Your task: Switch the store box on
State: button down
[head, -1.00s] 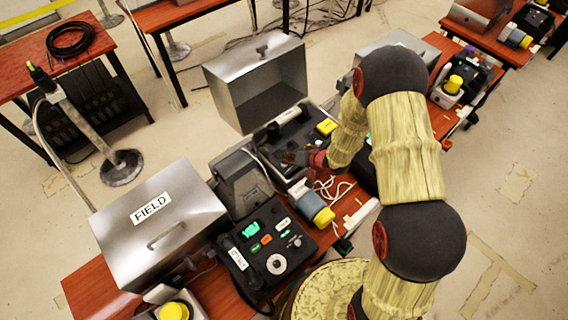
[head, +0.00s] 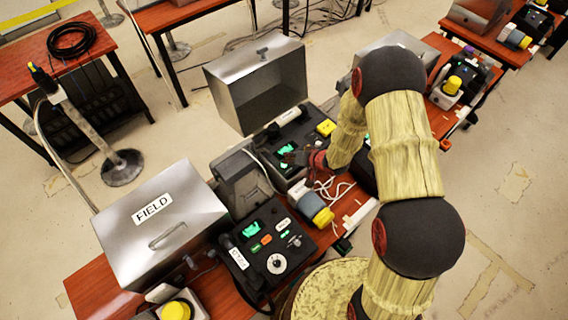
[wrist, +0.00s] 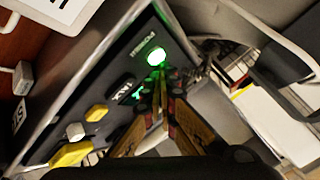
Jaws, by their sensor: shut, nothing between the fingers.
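The store box (head: 297,133) is a dark phone box in front of an open metal cover in the head view. In the wrist view its panel (wrist: 62,120) is tilted and close, with a white label partly reading "ST" at the left edge.
The field box (head: 268,244), with lit keys, stands nearer on the same red table, beside a closed metal cover (head: 165,240) labelled FIELD. A grey unit (head: 240,183), a yellow-topped device (head: 317,209) and white cables crowd around my gripper.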

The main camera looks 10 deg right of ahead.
notch_tip(320, 180, up, 6)
jog(key=p, duration=0.6)
dwell(0.5)
